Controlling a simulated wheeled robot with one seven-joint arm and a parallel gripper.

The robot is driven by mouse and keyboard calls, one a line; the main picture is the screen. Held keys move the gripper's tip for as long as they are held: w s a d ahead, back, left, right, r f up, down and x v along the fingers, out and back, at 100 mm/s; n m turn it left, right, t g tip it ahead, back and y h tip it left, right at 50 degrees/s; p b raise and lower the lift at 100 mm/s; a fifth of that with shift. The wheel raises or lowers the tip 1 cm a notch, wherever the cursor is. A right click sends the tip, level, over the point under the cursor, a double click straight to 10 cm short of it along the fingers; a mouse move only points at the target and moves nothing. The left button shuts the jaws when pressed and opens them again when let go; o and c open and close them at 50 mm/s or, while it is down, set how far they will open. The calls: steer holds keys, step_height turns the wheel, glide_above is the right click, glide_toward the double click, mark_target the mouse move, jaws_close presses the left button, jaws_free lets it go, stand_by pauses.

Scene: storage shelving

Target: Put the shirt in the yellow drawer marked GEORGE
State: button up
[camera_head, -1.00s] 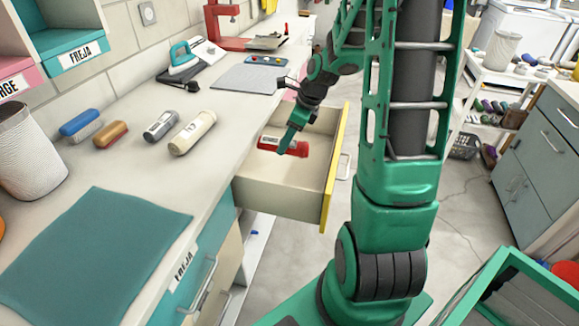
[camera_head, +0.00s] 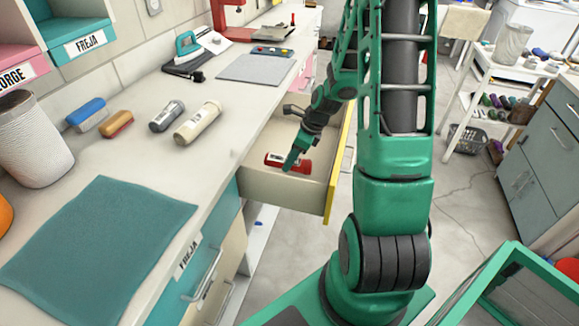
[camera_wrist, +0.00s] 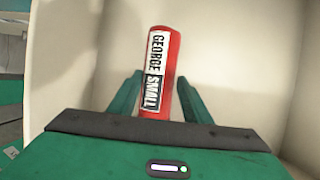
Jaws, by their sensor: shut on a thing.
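The shirt is a red roll (camera_head: 287,163) with a white label reading GEORGE and SMALL, in part blurred. It also shows in the wrist view (camera_wrist: 172,60). My gripper (camera_wrist: 160,78) has one finger on each side of the roll's lower part and is shut on it. In the head view my gripper (camera_head: 291,163) is down inside the open drawer with the yellow front (camera_head: 333,190). The roll is low in the drawer, between its pale walls; I cannot tell whether it touches the bottom. The drawer's front marking is hidden.
The worktop (camera_head: 225,125) above holds several rolls, a teal cloth (camera_head: 100,240), a grey mat (camera_head: 253,70) and an iron (camera_head: 188,45). A teal drawer marked FREJA (camera_head: 190,255) is nearer. A white trolley (camera_head: 500,80) stands across the floor.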

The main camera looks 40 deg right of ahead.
step_height(320, 180, down, 4)
steer(key=shift+r, duration=0.15)
steer(key=o, duration=1.2)
steer(key=shift+c, duration=0.2)
steer(key=shift+r, duration=0.1)
